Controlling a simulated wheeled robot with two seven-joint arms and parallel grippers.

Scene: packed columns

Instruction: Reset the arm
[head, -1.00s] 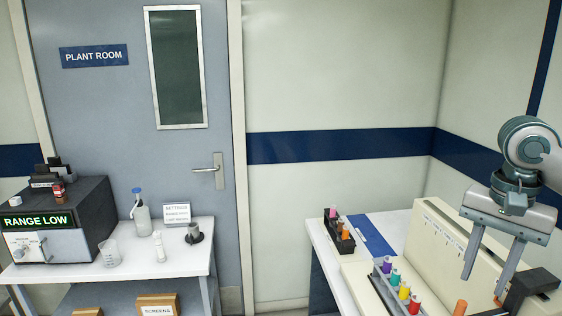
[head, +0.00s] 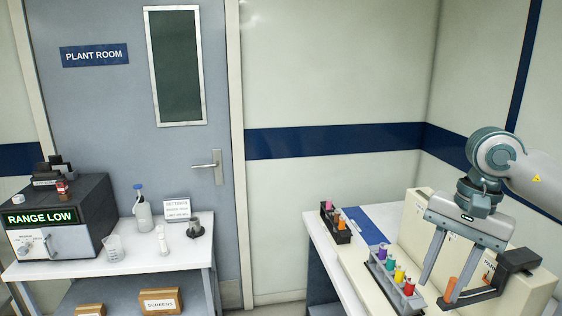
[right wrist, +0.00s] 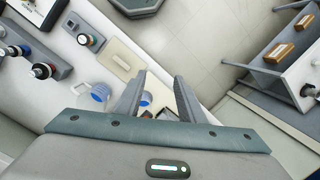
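My right gripper (head: 438,291) hangs fingers down over the bench on the right, beside the beige machine. Its two fingers stand apart with nothing visible between them. In the right wrist view the gripper (right wrist: 157,82) also shows spread and empty. A grey rack (head: 381,277) with purple, teal, yellow and red caps stands left of the fingers. My left gripper is out of view.
The beige machine (head: 417,222) rises behind the gripper. A dark rack (head: 342,238) with coloured caps and a blue mat (head: 364,224) lie at the bench's back. On the left, a white table (head: 180,259) holds a RANGE LOW box (head: 80,221) and bottles. Air between the tables is free.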

